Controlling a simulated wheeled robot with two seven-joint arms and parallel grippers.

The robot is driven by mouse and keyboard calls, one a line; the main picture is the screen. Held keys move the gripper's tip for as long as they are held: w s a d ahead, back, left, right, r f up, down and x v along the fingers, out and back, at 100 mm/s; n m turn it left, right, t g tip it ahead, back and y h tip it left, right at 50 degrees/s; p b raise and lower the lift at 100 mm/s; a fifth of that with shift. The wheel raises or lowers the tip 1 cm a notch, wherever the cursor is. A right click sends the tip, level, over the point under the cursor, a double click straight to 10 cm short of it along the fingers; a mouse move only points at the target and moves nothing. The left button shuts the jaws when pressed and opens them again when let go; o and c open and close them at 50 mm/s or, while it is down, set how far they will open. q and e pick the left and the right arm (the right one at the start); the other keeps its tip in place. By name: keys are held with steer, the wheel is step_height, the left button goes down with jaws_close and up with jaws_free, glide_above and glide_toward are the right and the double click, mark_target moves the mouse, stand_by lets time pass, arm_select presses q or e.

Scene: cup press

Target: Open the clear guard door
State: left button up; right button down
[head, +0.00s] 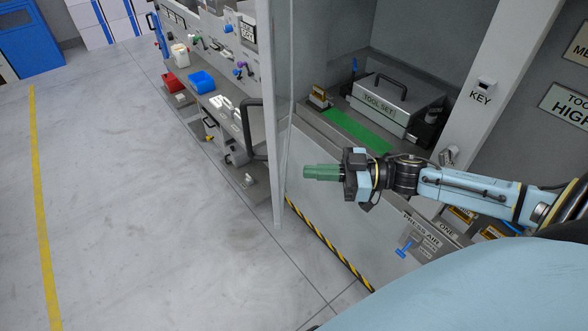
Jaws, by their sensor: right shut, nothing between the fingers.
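The clear guard door (279,150) shows as a tall, pale-framed panel, seen nearly edge-on at the left side of the machine opening. It appears swung outward, and the opening to its right is uncovered. A black bar handle (264,132) shows on the left side of its frame. My right gripper (308,172) has green fingers, which are shut and empty. In the picture it lies right of the door frame, in front of the machine, pointing left; I see no contact with the door. My left gripper is not in view.
Inside the opening are a grey TOOL SET case (385,108) and a green strip (355,130). A blue bin (202,81) and a red bin (174,82) lie at the neighbouring station. A striped floor edge (330,245) runs below. The floor at left is clear.

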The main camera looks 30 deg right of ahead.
steer(key=shift+x, duration=2.45)
steer(key=shift+p, duration=0.3)
